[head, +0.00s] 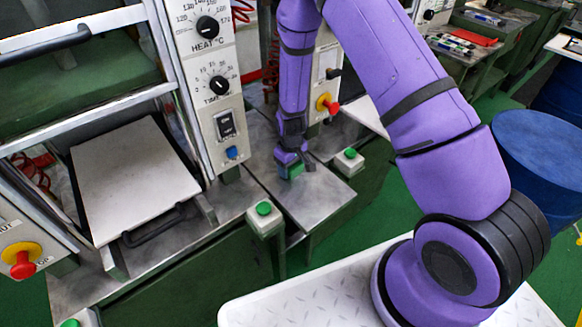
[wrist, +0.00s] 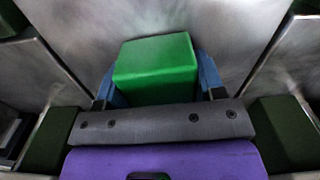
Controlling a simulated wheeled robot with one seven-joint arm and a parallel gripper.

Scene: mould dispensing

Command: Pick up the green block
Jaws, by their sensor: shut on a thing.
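The green block (wrist: 155,66) shows clearly in the wrist view, with a blue finger on either side of it. My gripper (wrist: 155,85) is shut on the block. In the head view my gripper (head: 293,167) points down at the grey metal bench (head: 318,197) between the machines, and a small part of the green block (head: 296,170) shows between its fingers. I cannot tell whether the block touches the bench or is just above it. The block's lower part is hidden by the gripper in the wrist view.
A machine panel (head: 212,80) with dials stands left of my arm. Green-button boxes (head: 264,219) and (head: 349,161) flank the bench. A pale plate (head: 130,180) lies in the left machine. A blue drum (head: 545,155) stands at the right.

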